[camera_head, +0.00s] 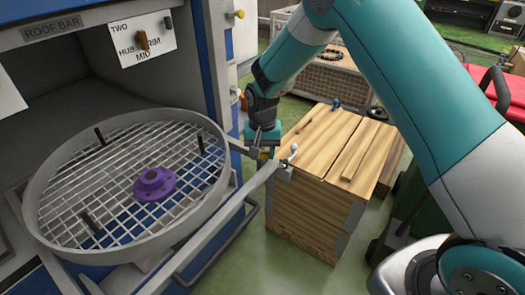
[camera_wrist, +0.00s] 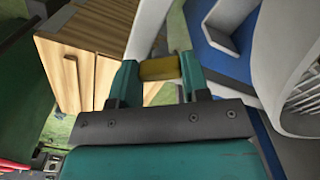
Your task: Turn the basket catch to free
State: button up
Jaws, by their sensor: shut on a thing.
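The round wire-mesh basket (camera_head: 50,170) sits at the left in the head view, in front of the open cabinet. A purple flanged part (camera_head: 155,184) lies on its mesh. My gripper (camera_head: 262,147) points down beside the basket's right side, at the frame bars. In the wrist view my gripper (camera_wrist: 158,76) is shut on a yellow block-like piece (camera_wrist: 160,67), which seems to be the basket catch; its setting cannot be read. In the head view my fingers mostly hide this piece. The basket's pale rim (camera_wrist: 290,118) shows at the right of the wrist view.
A wooden crate (camera_head: 315,205) stands just right of my gripper. A grey rail handle (camera_head: 215,252) runs below the basket's front. A card (camera_head: 140,38) with markers hangs above the basket. Green floor is clear at the front.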

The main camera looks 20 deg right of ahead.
aim_at(263, 153)
jog(key=n, duration=0.5)
jog(key=shift+n, duration=0.3)
jog(key=n, duration=0.5)
jog(key=shift+w, duration=0.1)
jog(key=shift+n, duration=0.3)
jog(key=o, duration=0.9)
notch_tip(263, 153, up, 18)
jog(key=shift+f+b, duration=0.25)
jog(key=shift+b, duration=0.3)
